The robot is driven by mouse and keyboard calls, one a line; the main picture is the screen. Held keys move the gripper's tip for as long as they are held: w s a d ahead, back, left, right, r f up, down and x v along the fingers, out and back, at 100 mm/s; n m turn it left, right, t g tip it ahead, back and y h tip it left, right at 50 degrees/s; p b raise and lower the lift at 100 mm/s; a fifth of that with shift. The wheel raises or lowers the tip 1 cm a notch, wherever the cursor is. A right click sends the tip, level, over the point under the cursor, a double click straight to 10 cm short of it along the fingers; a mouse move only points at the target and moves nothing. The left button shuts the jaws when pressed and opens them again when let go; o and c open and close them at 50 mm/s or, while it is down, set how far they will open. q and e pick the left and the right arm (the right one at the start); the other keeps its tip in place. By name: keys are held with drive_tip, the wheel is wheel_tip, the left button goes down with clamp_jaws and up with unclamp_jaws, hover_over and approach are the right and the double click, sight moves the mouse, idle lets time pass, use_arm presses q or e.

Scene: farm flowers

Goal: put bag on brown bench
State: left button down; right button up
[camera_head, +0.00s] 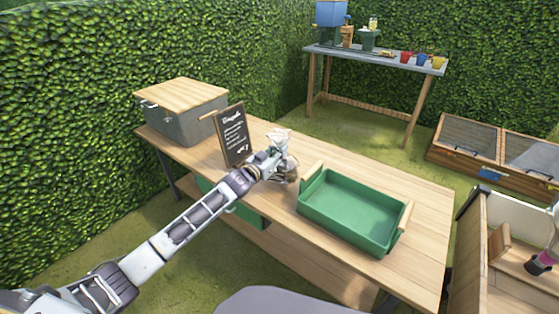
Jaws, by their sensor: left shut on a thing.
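My left gripper (270,158) reaches in from the lower left, over the brown bench (424,209). It is shut on a small bag (286,169), greyish-brown with a pale pinkish-white top. The gripper hides part of the bag, so its full shape is unclear. The bag is over the bench top, between the chalkboard sign and the green tray. I cannot tell whether its underside touches the wood. My right gripper is not in view.
A green tray (327,213) with wooden handles stands right of the bag. A chalkboard sign (234,135) and a grey box with wooden lid (182,95) stand left. The bench's right end is clear. Behind are a potting table (376,56) and a low glazed frame (470,138).

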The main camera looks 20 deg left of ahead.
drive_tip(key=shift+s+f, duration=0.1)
use_arm(q)
drive_tip(key=shift+f, duration=0.25)
drive_tip(key=shift+f+b, duration=0.45)
drive_tip(key=shift+f, duration=1.05)
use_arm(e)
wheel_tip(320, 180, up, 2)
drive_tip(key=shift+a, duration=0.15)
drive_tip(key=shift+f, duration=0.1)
use_arm(q)
drive_tip(key=c, duration=1.8)
unclamp_jaws()
drive_tip(key=shift+f, duration=0.25)
drive_tip(key=o, duration=0.5)
drive_tip(key=shift+c, duration=0.2)
